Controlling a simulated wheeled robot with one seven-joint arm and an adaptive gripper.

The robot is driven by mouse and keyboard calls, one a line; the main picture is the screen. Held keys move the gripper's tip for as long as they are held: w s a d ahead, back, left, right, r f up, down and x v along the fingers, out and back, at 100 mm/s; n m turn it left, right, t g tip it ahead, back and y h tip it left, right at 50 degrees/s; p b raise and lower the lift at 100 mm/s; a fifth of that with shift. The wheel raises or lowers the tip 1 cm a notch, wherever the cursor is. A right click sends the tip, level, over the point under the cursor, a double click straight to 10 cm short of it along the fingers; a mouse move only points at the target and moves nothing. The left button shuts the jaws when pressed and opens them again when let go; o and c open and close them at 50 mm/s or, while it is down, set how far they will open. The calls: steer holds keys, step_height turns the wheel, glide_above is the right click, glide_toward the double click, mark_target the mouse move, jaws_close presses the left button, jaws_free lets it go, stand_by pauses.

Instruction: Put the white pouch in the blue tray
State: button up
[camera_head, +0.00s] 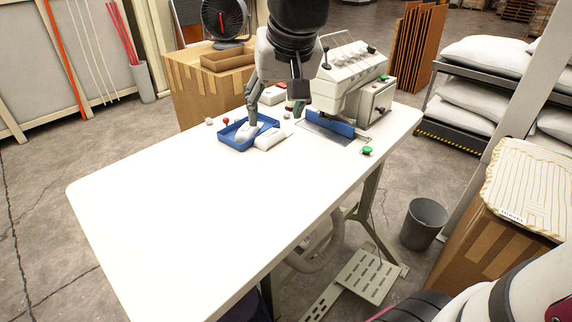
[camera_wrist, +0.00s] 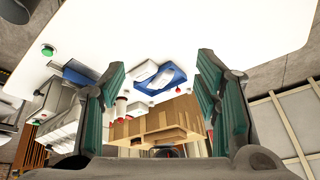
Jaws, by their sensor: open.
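The blue tray (camera_head: 233,141) lies on the white table near its far edge. One white pouch (camera_head: 245,132) lies inside it. A second white pouch (camera_head: 270,138) is just right of the tray, at its edge; I cannot tell whether it touches. The wrist view shows the tray (camera_wrist: 179,76), the pouch in it (camera_wrist: 163,77) and the pouch beside it (camera_wrist: 143,70). My gripper (camera_head: 275,116) is open and above the table near the tray. In the wrist view its green-padded fingers (camera_wrist: 160,66) are wide apart with nothing between them. A finger partly covers the tray in the head view.
A white machine (camera_head: 346,75) stands right of my gripper, with a blue part at its front. A red knob (camera_head: 226,121) stands by the tray, and a green button (camera_head: 367,151) is at the right edge. The table's near left (camera_head: 170,205) is clear.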

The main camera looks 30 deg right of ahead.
steer(key=s+a+f+n, duration=0.1)
steer(key=s+f, duration=0.1)
steer(key=s, duration=0.7)
steer(key=s+a+f+n, duration=0.1)
steer(key=s+f+n, duration=0.1)
steer(key=s, duration=0.7)
steer(key=shift+f, duration=0.4)
